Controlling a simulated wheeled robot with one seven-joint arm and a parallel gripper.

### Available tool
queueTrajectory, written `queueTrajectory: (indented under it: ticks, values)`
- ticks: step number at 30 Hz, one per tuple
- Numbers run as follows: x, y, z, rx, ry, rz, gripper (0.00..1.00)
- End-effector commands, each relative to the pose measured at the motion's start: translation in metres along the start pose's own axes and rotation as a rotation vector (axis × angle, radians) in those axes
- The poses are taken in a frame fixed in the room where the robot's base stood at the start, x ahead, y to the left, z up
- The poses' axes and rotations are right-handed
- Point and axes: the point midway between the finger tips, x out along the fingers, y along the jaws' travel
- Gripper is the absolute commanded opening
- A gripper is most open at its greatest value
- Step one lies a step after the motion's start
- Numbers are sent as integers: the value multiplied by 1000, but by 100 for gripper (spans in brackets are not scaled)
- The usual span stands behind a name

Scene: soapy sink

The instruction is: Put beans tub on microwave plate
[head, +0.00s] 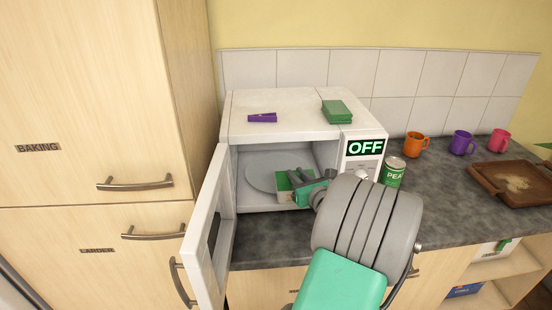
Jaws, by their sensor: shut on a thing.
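The beans tub (284,187) is a small box with green and pale sides, at the mouth of the open microwave (234,119). My gripper (299,184) is shut on the tub, and its green fingers and my wrist hide the tub's right part. The round grey microwave plate (259,172) lies inside on the cavity floor. The tub overlaps the plate's right front part in the picture. I cannot tell whether the tub touches the plate or hangs above it.
The microwave door (206,237) stands open at the left. A green pea can (393,172) stands right of the microwave. A purple item (262,118) and green block (337,112) lie on top. Mugs (416,144) and a wooden tray (478,172) are farther right.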

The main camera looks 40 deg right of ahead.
Motion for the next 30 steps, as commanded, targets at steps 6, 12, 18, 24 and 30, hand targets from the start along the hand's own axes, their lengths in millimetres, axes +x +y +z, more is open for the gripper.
queueTrajectory:
  ticks: [6,12,18,24,30]
  values:
    - [66,3,13,-1,0,7,0]
    - [96,2,17,-2,-2,4,0]
    - [128,2,15,2,3,3,0]
    - [128,2,6,-1,-2,2,0]
    - [128,2,1,0,-1,2,0]
